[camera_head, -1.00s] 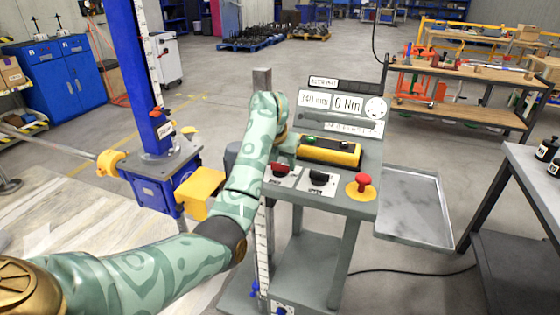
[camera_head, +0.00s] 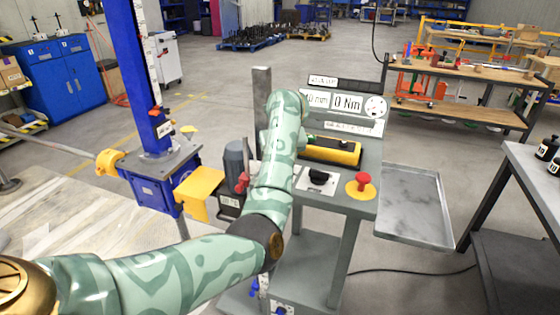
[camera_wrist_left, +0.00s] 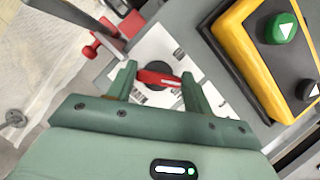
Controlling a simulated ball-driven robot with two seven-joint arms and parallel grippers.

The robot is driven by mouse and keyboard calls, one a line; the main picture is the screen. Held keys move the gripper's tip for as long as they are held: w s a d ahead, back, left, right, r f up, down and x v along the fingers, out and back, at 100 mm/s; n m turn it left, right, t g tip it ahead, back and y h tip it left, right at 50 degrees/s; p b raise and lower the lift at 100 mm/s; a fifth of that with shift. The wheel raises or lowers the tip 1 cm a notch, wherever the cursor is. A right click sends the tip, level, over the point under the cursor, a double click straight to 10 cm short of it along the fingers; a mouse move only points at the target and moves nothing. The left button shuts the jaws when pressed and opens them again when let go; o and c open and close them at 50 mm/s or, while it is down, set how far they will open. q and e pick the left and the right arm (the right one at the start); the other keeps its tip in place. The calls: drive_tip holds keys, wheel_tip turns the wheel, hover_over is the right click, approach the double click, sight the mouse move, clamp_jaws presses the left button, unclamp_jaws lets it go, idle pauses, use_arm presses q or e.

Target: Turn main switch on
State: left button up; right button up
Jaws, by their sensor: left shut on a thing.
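The main switch, a red rotary handle (camera_wrist_left: 160,79) on a dark round base, sits on a white label plate in the left wrist view. My left gripper (camera_wrist_left: 157,72) has one finger at each end of the handle and is shut on it. The handle lies roughly crosswise between the fingers. In the head view my left forearm hides the switch and the fingers. My right gripper is in neither view.
A black knob (camera_head: 319,178) and a red mushroom button (camera_head: 362,180) sit right of my arm on the console. Behind is a yellow button box (camera_head: 332,151), which also shows in the wrist view (camera_wrist_left: 240,50). A blue screw jack (camera_head: 160,190) stands left.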

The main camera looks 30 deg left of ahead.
use_arm(q)
drive_tip(key=n+g+b, duration=0.1)
drive_tip(key=n, duration=0.1)
drive_tip(key=n+g+b, duration=0.1)
drive_tip(key=n, duration=0.2)
drive_tip(key=shift+w+d+f+n+y+b, duration=0.1)
drive_tip(key=shift+f+n+y+b, duration=0.1)
drive_tip(key=shift+n+y+b, duration=0.15)
drive_tip(key=n+g+b, duration=0.1)
drive_tip(key=n+b, duration=0.1)
drive_tip(key=n, duration=0.1)
drive_tip(key=shift+r+n+g+b, duration=0.1)
drive_tip(key=shift+n+g+b, duration=0.55)
drive_tip(key=shift+n, duration=0.6)
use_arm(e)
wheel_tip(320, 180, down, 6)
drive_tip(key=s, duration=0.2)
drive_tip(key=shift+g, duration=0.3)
use_arm(q)
drive_tip(key=shift+r, duration=0.1)
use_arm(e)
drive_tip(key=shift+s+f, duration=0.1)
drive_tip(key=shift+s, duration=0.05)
use_arm(q)
drive_tip(key=o, duration=1)
drive_tip(key=shift+r, duration=0.1)
